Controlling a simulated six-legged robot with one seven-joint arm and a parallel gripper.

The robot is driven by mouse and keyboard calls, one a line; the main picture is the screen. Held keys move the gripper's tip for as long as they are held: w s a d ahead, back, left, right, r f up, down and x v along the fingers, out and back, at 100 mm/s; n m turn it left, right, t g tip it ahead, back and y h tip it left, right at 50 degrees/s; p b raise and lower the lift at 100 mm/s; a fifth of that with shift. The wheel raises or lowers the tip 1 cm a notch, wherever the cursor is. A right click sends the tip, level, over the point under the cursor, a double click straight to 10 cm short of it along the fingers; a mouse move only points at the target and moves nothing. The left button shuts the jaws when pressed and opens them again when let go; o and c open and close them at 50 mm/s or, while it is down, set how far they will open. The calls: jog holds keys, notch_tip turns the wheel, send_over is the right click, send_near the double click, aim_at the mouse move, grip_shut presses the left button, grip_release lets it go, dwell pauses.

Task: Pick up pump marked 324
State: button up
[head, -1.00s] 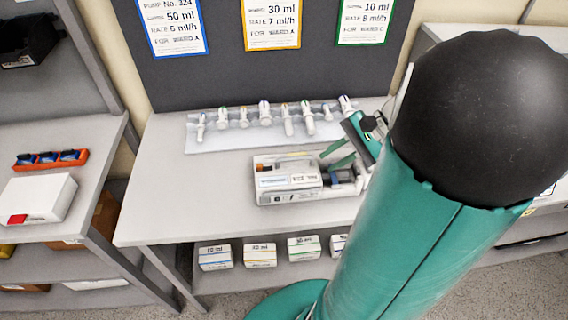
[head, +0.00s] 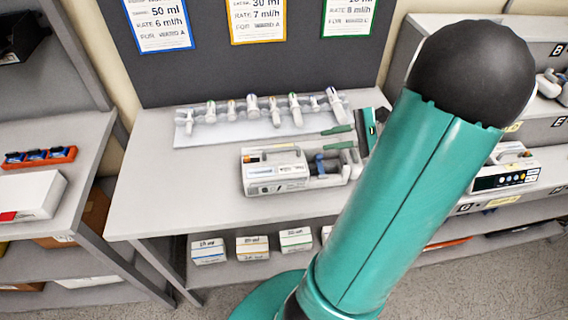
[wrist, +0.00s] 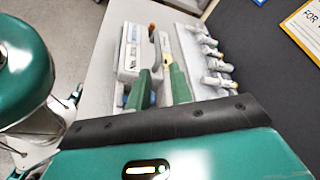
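A white infusion pump (head: 274,174) lies on the grey table (head: 150,205), with a syringe area at its right end. Its label is too small to read surely now. My gripper (head: 340,138) is at the pump's right rear, its green fingers pointing left. In the wrist view the pump (wrist: 130,48) lies beyond the fingers. The two green fingers (wrist: 160,88) stand apart, one near the pump's end and one toward the syringe tray. I see nothing clamped between them. Whether a finger touches the pump is unclear.
A clear tray (head: 190,138) of several syringes lies behind the pump. Posters (head: 158,22) hang on the dark panel above. Small boxes (head: 252,247) stand on the lower shelf. A shelf at the right holds another device (head: 505,168). The table's left part is clear.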

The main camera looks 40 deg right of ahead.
aim_at(292, 147)
jog(key=x, duration=1.2)
jog(key=shift+s+a+f, duration=0.1)
jog(key=shift+s+f, duration=0.05)
jog(key=shift+f, duration=0.1)
grip_shut()
dwell(0.9)
